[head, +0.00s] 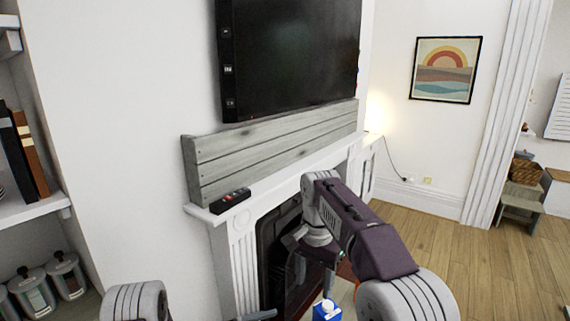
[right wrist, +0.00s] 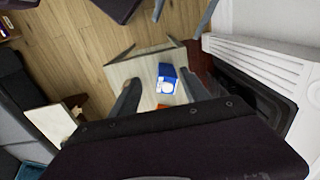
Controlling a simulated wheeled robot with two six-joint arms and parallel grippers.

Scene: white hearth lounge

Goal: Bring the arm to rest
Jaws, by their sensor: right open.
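My right arm reaches forward over the hearth area in the head view, its wrist bent downward. My right gripper (head: 312,262) hangs in front of the fireplace, small and partly dark against it. In the right wrist view its two fingers (right wrist: 158,84) are spread apart with nothing held between them. Below them, a blue and white carton (right wrist: 168,78) stands on a small pale table (right wrist: 122,72); the carton's top also shows at the bottom of the head view (head: 327,311).
A black television (head: 290,55) hangs above. Shelves with canisters (head: 64,272) stand at left. Wooden floor (head: 490,275) at right is open.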

